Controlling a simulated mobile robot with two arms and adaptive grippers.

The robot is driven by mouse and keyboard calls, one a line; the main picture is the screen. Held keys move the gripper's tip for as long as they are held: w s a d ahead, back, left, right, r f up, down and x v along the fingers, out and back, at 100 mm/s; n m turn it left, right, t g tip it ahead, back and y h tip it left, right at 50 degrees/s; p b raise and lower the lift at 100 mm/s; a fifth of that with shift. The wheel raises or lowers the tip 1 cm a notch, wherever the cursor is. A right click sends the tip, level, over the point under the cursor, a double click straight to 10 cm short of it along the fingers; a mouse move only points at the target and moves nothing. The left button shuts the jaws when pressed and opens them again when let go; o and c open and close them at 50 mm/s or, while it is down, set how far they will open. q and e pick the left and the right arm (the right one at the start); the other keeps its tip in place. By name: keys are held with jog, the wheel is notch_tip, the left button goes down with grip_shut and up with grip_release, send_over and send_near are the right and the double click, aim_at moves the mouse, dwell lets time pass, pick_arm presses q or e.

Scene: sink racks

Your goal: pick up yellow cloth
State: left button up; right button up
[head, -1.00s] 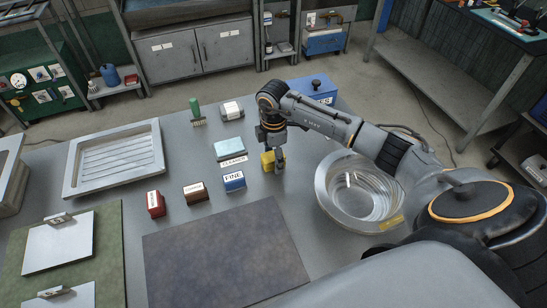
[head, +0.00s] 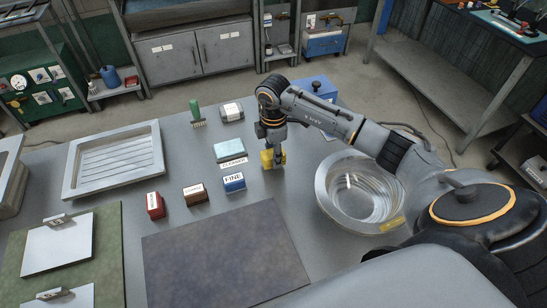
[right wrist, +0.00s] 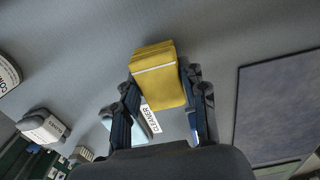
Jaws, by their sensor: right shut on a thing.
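The yellow cloth (head: 267,160) is a small folded block on the grey table, right of the light-blue block with the "CLEANER" label. In the right wrist view the yellow cloth (right wrist: 158,78) sits between the two dark fingers, with a pale line across its front fold. My right gripper (head: 273,160) points down over the cloth, its fingers on either side. In the right wrist view my right gripper (right wrist: 165,95) is shut on the cloth. I cannot tell whether the cloth is clear of the tabletop. My left gripper is not in view.
A light-blue block (head: 229,150) and a blue "FINE" block (head: 234,182) stand close left of the cloth. A blue box (head: 316,86) stands behind. A dark mat (head: 225,250) lies in front.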

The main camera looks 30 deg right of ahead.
jog(key=s+a+r+b, duration=0.2)
jog(key=s+a+r, duration=0.6)
jog(key=a+r, duration=0.3)
jog(key=shift+s, duration=0.3)
jog(key=shift+a+r, duration=0.1)
